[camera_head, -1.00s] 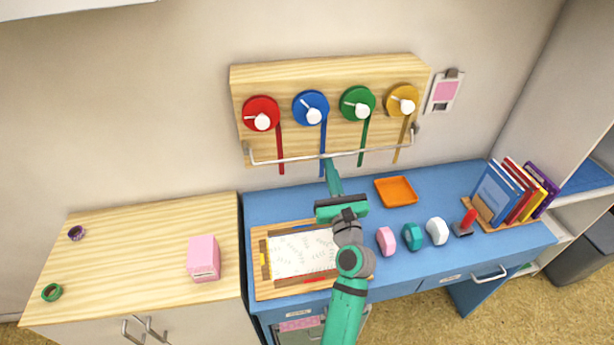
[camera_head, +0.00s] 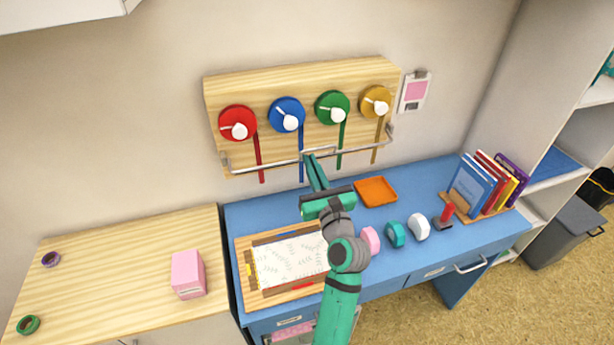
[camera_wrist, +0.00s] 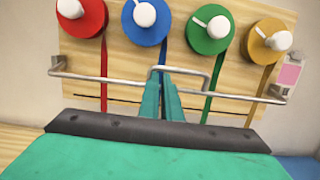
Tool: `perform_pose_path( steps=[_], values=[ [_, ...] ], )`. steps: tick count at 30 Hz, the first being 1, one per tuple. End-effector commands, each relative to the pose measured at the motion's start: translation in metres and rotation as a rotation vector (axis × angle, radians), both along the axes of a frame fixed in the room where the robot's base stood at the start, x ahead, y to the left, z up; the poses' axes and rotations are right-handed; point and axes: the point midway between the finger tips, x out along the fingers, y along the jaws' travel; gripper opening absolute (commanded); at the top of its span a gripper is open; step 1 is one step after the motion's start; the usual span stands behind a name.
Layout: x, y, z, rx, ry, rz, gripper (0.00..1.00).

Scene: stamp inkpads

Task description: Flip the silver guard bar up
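The silver guard bar (camera_head: 262,170) runs across the lower front of the wooden board, below the coloured tape discs. In the wrist view the bar (camera_wrist: 103,80) has a raised U-shaped middle section (camera_wrist: 190,69). My gripper (camera_head: 307,157) reaches up to the bar near its middle. In the wrist view my green fingers (camera_wrist: 161,75) lie close together with their tips at the left part of the raised section. They look shut, with no object seen between them. I cannot tell whether the tips touch the bar.
Red (camera_head: 238,122), blue (camera_head: 286,114), green (camera_head: 332,107) and yellow (camera_head: 376,101) discs hang their strips behind the bar. Below, the blue desk (camera_head: 410,185) holds a paper board (camera_head: 290,262), an orange tray (camera_head: 376,191), tape dispensers (camera_head: 395,233), a red-handled stamp (camera_head: 447,212) and books (camera_head: 470,185).

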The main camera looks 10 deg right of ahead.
Motion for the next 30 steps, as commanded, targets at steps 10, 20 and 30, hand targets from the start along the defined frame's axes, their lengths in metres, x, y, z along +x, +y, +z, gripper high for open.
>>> perform_pose_path(
  steps=[10, 20, 30],
  values=[
    [0.004, 0.011, 0.045, 0.006, -0.078, 0.007, 0.0],
    [0.004, 0.01, 0.045, 0.004, -0.078, 0.006, 0.0],
    [-0.002, 0.008, 0.023, 0.004, -0.055, 0.007, 0.0]
  ],
)
